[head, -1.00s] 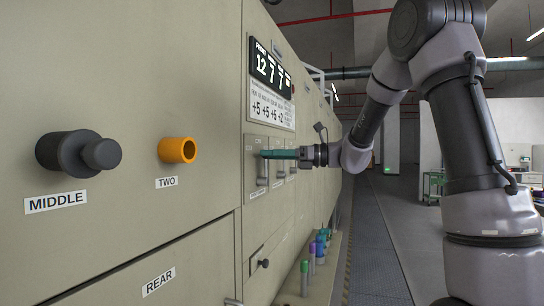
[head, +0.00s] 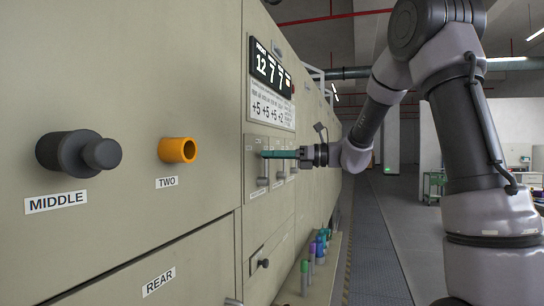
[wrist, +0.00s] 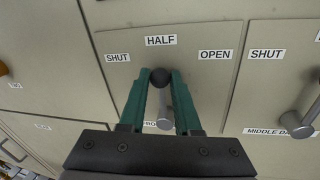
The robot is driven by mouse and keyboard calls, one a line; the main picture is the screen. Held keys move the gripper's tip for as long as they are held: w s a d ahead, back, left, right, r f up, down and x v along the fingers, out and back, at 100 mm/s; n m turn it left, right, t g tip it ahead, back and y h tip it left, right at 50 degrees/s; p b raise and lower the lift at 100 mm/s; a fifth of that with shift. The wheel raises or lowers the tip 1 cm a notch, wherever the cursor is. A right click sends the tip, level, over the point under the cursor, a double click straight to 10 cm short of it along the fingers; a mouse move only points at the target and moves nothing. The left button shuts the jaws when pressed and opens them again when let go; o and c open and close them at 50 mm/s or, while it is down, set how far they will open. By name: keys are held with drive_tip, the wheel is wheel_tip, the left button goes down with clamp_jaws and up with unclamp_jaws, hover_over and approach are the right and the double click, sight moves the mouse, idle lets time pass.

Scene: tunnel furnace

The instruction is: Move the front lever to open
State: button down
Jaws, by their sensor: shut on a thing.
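In the wrist view, the front lever (wrist: 166,110) is a grey metal arm with a black ball knob (wrist: 160,77), pointing roughly up, below the HALF label (wrist: 161,41). The SHUT label (wrist: 118,58) is to the left and the OPEN label (wrist: 215,55) to the right. My gripper (wrist: 161,76) has its green fingers shut on the lever at the knob, one on each side. The name label below is mostly hidden by my gripper. In the head view, my gripper (head: 265,154) reaches the lever panel from the right, hiding the knob.
Another lever (wrist: 297,122) stands on the adjacent panel to the right, labelled MIDDLE DA... In the head view, an orange tube (head: 178,150) and a dark knob (head: 80,153) stick out of the furnace wall. Coloured cylinders (head: 312,251) stand on a ledge below. The aisle floor is clear.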

drive_tip(key=shift+d, duration=0.1)
idle(0.8)
drive_tip(key=w+d+f+m, duration=0.1)
drive_tip(key=w+m, duration=0.1)
drive_tip(key=m, duration=0.2)
drive_tip(key=w+d+f+m+t+y, duration=0.1)
drive_tip(key=w+m, duration=0.2)
drive_tip(key=m, duration=0.2)
drive_tip(key=shift+f+m, duration=0.3)
drive_tip(key=shift+t, duration=0.3)
drive_tip(key=c, duration=0.6)
unclamp_jaws()
drive_tip(key=v, duration=1)
drive_tip(key=shift+d+f, duration=0.25)
drive_tip(key=shift+d, duration=0.15)
